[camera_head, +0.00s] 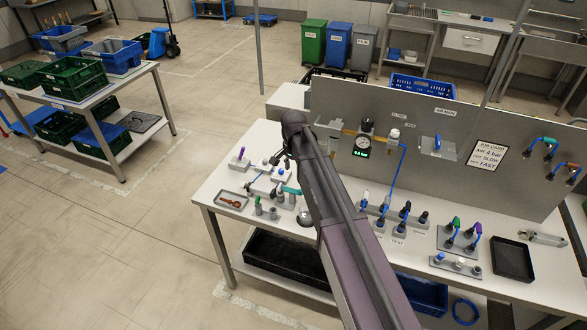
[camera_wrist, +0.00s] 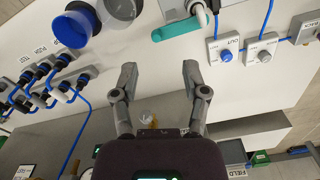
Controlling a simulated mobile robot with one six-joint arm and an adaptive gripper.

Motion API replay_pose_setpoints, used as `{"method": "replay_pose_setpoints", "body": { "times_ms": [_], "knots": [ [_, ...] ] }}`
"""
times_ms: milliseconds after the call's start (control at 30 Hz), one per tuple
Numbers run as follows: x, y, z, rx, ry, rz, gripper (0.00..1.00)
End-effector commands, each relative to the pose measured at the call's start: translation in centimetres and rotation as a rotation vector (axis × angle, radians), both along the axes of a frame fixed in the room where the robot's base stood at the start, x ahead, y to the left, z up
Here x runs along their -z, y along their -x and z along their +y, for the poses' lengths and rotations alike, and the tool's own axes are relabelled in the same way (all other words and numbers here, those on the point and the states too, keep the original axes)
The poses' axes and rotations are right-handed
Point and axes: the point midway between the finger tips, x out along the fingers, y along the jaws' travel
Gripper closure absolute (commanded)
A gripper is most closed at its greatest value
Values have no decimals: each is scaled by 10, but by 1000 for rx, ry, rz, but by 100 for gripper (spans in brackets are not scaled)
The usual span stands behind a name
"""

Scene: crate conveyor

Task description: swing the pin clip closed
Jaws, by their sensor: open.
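A teal flat lever (camera_wrist: 182,27), which looks like the pin clip, shows at the top of the wrist view beside a pale, bent fitting (camera_wrist: 202,12). It sticks out to the left of the fitting; I cannot tell how far it is swung. A small teal part also shows on the bench in the head view (camera_head: 291,190), next to my arm. My gripper (camera_wrist: 159,75) is open and empty, its two fingers apart over bare white bench top, with the teal lever beyond the fingertips. In the head view my arm mostly hides the gripper.
A blue-knobbed block (camera_wrist: 225,55) labelled OUT and a grey-knobbed block (camera_wrist: 262,50) stand right of the fingers. The back panel holds a gauge (camera_head: 362,144). A black tray (camera_head: 512,260) is at the bench's right.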

Motion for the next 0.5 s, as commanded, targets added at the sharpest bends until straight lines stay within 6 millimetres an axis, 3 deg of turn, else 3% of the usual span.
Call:
{"method": "replay_pose_setpoints", "body": {
  "times_ms": [167,500],
  "knots": [
    [-16,0,0,0,0,0,42],
    [2,31,-34,-88,0,0,42]
  ]
}}
